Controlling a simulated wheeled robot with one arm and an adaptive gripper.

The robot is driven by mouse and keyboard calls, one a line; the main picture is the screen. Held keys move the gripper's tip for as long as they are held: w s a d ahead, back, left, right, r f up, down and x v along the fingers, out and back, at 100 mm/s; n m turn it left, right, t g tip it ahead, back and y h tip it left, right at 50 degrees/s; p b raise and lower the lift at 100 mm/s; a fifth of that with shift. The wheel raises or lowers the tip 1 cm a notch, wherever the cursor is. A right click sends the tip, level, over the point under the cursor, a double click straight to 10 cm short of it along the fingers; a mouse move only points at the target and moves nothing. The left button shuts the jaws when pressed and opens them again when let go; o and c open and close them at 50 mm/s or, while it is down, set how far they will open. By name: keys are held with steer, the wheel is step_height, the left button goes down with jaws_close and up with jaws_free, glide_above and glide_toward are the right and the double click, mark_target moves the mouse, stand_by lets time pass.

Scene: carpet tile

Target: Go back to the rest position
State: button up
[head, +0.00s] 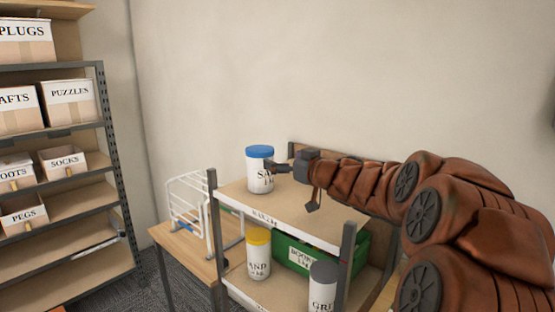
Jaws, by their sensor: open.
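My gripper (279,167) is at the end of my brown-sleeved arm, which reaches in from the right over the top shelf (309,211) of a small rack. The gripper is open, with its fingers beside the right side of a white canister with a blue lid (260,173). The canister stands upright on the top shelf, near its left end. The far finger is partly hidden, and I cannot tell whether the fingers touch the canister.
The lower shelf holds a yellow-lidded canister (258,257), a green crate (320,263) and a grey-lidded canister (323,287). A white wire rack (188,210) stands on a wooden table (178,240) at left. Tall shelving (116,150) with labelled boxes is at far left. A wall is behind.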

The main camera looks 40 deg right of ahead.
steer(key=shift+s, duration=0.3)
steer(key=shift+r, duration=0.1)
stand_by(0.3)
